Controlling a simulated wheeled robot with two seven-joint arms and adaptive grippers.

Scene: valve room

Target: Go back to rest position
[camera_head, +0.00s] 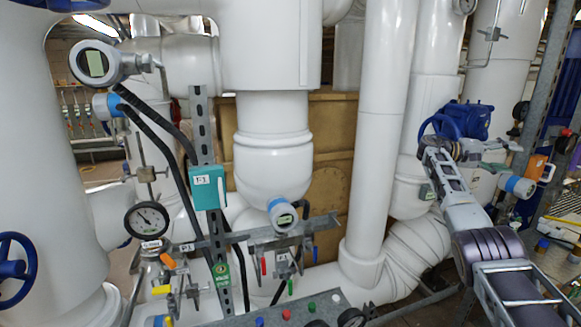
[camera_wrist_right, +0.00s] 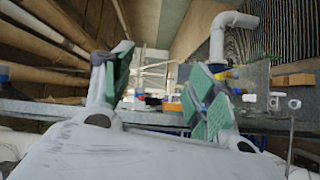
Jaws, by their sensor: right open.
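My right arm comes in from the lower right in the head view and bends at its upper end near a blue handwheel (camera_head: 440,127). My right gripper (camera_head: 494,147) is small and partly hidden there, pointing right beside the large white pipes. In the right wrist view, the right gripper (camera_wrist_right: 162,78) shows two spread fingers with green pads. Nothing is between them. I cannot tell whether the wrist touches the blue handwheel or only overlaps it in the picture. My left gripper is not in view.
White pipes (camera_head: 375,130) fill the middle. A pressure gauge (camera_head: 147,220), a teal box (camera_head: 208,187) and another blue handwheel (camera_head: 15,267) are at left. A cluttered bench (camera_head: 562,232) stands at right. In the wrist view, a grey ledge (camera_wrist_right: 60,112) crosses behind the fingers.

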